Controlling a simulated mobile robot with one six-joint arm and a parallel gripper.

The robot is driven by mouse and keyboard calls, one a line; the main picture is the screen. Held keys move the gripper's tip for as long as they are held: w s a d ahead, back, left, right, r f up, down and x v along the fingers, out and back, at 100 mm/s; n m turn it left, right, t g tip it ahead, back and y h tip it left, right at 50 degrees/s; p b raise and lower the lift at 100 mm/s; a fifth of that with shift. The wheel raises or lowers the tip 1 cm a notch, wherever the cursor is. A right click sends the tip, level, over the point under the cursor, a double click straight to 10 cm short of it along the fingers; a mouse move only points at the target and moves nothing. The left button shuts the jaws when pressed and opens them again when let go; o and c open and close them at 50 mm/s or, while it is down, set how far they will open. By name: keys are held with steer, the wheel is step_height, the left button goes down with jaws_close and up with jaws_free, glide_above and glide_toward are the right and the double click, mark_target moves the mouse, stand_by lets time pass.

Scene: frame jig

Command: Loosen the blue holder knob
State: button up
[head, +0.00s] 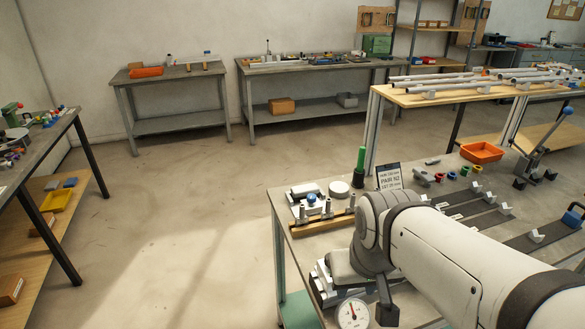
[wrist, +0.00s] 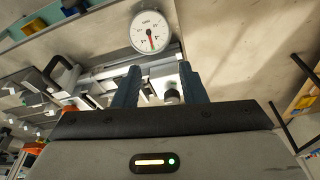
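A small round blue knob (head: 311,198) shows in the head view on a light metal fixture (head: 305,190) at the left end of the bench. I cannot tell for sure whether it is the holder knob. My gripper (wrist: 160,70) is open in the wrist view, its two dark fingers apart. A grey cylindrical part (wrist: 172,96) shows between them, near the right finger, with no visible grip on it. No blue knob can be made out between the fingers. In the head view my own arm hides the gripper's fingertips.
A white dial gauge (head: 352,313) stands at the bench's front edge; it also shows beyond the fingers in the wrist view (wrist: 150,32). A green-handled tool (head: 361,160) and a sign (head: 389,176) stand behind the fixture. Rails with grey blocks (head: 537,236) lie to the right. Floor at left is clear.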

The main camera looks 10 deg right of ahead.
steer(key=w+r+m+p, duration=0.2)
steer(key=w+r, duration=0.2)
steer(key=w, duration=0.5)
steer(key=m+g+p, duration=0.3)
steer(key=m+p, duration=0.3)
steer(key=m, duration=0.5)
glide_above(312, 196)
step_height(312, 196, down, 7)
steer(key=shift+r, duration=0.1)
steer(key=shift+f+m, duration=0.25)
steer(key=shift+m, duration=0.05)
step_height(312, 196, down, 8)
steer(key=shift+r+p, duration=0.2)
steer(key=shift+p, duration=0.4)
steer(key=shift+c, duration=0.4)
